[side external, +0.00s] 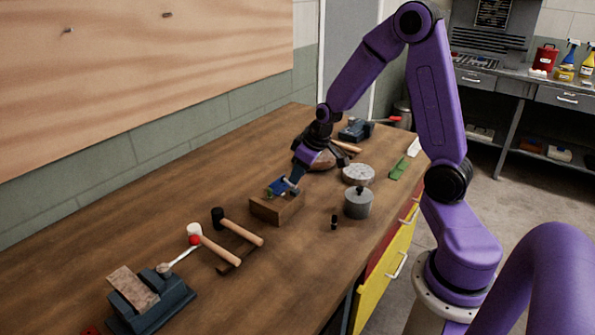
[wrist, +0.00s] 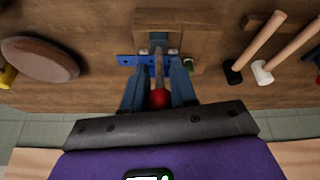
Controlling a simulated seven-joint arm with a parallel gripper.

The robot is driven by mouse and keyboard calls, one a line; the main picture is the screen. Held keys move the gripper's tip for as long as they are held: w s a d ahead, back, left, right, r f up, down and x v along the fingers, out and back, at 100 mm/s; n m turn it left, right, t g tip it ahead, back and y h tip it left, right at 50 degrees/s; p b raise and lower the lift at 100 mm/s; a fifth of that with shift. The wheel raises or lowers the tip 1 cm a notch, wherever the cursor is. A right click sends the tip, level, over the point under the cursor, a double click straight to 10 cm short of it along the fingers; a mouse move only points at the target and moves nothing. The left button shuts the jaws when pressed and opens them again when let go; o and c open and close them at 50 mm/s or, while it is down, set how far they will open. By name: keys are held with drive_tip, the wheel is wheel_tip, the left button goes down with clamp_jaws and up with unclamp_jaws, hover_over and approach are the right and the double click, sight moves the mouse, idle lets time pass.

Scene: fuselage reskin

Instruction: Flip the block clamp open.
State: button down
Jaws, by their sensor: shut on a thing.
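The block clamp (side external: 278,187) is a blue metal clamp on top of a brown wooden block (side external: 276,208) near the middle of the bench. In the wrist view, the clamp's blue plate (wrist: 127,61) lies across the edge of the wooden block (wrist: 190,40). Its handle (wrist: 159,80) is a thin rod with a red knob (wrist: 159,98) pointing toward my wrist. My gripper (side external: 294,178) reaches down to the clamp from behind. In the wrist view, my gripper (wrist: 159,62) has one finger on each side of the handle and is shut on it. The fingertips partly hide the clamp's middle.
Mallets (side external: 232,226) lie left of the block, with a vise (side external: 150,297) at the near left. A grey cylinder (side external: 358,202) and a round stone-like disc (side external: 358,174) stand to the right. The bench along the wall is clear.

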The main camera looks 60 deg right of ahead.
drive_tip(key=shift+s+f, duration=0.1)
drive_tip(key=c, duration=1)
unclamp_jaws()
drive_tip(key=shift+r, duration=0.55)
drive_tip(key=v, duration=1.6)
drive_tip(key=shift+s+r, duration=0.2)
drive_tip(key=shift+a, duration=0.1)
